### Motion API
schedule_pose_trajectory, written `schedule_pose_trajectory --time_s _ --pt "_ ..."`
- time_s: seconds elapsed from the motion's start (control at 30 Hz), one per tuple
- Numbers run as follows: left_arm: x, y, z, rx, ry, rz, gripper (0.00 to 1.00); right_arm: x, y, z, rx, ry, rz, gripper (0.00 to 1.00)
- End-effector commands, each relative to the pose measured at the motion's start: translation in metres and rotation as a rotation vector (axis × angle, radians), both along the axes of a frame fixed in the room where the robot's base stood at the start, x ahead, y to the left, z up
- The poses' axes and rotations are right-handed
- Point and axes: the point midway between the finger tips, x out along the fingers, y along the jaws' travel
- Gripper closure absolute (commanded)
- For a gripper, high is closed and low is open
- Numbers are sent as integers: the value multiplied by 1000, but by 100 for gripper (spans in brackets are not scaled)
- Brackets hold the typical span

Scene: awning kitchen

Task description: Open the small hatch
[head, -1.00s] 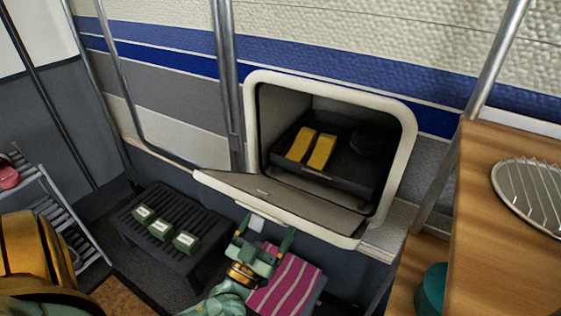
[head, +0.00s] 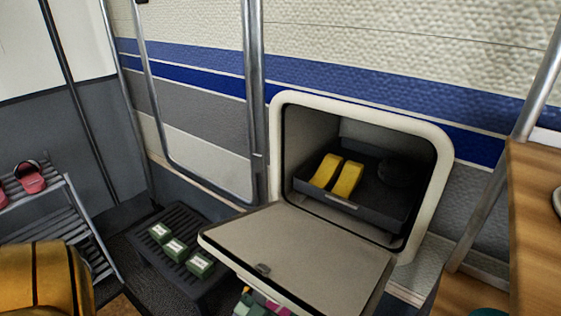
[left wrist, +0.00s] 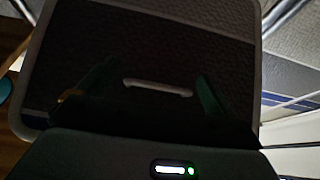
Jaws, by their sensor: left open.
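The small hatch (head: 300,250) is in the middle of the head view. Its door is folded down and out from the lower edge of the white-framed opening (head: 432,190), inner face showing. In the left wrist view the door's dark outer face (left wrist: 150,45) fills much of the picture, with a pale bar handle (left wrist: 157,88) on it. My left gripper (left wrist: 157,78) is open, its green fingers on either side of the handle. I cannot tell whether they touch the door. In the head view the door mostly hides this gripper. My right gripper is not in view.
Inside the opening, a dark tray (head: 345,208) holds two yellow items (head: 336,175) and a dark round thing. A low slatted table (head: 150,262) with green boxes (head: 174,249) stands left. A rack (head: 60,215) is far left; a wooden counter (head: 537,220) is right.

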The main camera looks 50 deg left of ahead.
Motion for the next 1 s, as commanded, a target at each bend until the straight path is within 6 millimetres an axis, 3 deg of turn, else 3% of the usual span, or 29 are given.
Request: schedule_pose_trajectory --time_s 0.23,0.5,0.7,1.0 --pt "-26 -6 -9 -2 2 1 8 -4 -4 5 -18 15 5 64" --pt "-91 -22 -40 -1 4 0 8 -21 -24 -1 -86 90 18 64" --pt "-129 -32 -58 -1 4 -1 8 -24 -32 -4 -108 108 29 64" --pt "-146 -36 -65 0 1 -1 8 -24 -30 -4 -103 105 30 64"
